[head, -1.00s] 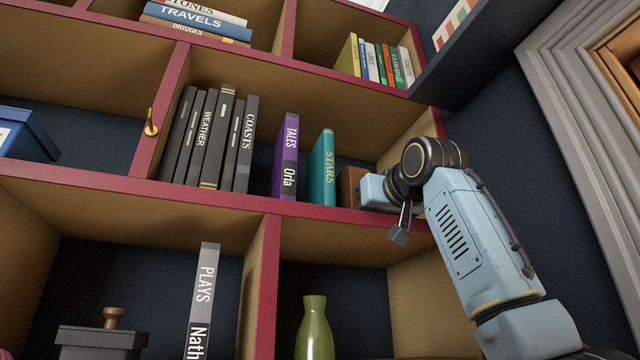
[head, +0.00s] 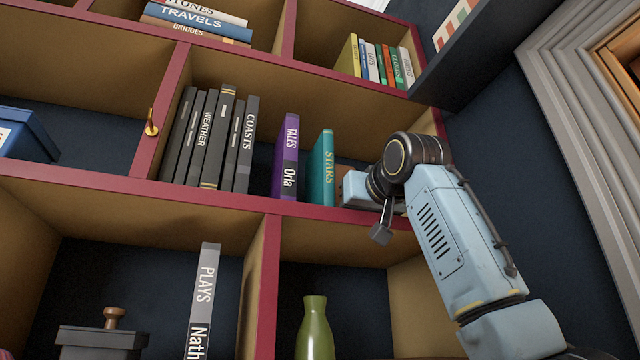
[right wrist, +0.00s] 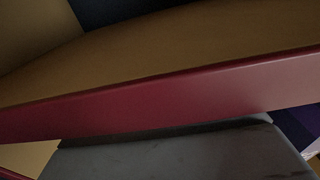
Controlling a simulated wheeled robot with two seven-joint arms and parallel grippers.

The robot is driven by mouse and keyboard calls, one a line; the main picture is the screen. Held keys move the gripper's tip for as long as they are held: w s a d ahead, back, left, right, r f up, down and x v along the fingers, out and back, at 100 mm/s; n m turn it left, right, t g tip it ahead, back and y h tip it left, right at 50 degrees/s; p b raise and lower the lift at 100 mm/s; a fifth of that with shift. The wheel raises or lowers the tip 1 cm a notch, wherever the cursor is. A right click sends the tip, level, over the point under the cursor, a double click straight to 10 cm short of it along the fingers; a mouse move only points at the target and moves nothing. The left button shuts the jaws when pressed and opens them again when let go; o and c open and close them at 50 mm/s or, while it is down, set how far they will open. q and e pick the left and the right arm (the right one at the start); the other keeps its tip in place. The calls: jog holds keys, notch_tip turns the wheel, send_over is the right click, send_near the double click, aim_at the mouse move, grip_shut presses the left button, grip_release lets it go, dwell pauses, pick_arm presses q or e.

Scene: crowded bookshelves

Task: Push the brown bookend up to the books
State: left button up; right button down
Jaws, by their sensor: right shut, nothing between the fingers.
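The brown bookend (head: 339,176) shows only as a thin strip in the head view, just right of the teal STARS book (head: 322,170). My right gripper (head: 350,189) hides most of it. The bookend stands close to the teal book; I cannot tell whether they touch. The purple TALES book (head: 286,160) stands further left with a gap to the teal one. My right gripper is shut and empty at the bookend's right side. In the right wrist view a grey surface fills the bottom and the bookend does not show. My left gripper is out of view.
Several dark books (head: 210,140) stand at the left of the same shelf. The red shelf edge (head: 120,192) runs under my right wrist. A green vase (head: 314,330) stands on the shelf below. A dark shelf (head: 480,55) juts out at the upper right.

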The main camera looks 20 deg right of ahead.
jog(key=shift+s+a, duration=0.2)
jog(key=shift+a, duration=2.4)
jog(key=shift+a, duration=0.35)
jog(key=shift+s+a, duration=0.1)
jog(key=shift+a, duration=0.55)
jog(key=shift+a, duration=0.1)
jog(key=shift+s+a, duration=0.1)
jog(key=shift+a, duration=0.7)
jog(key=shift+d, duration=0.15)
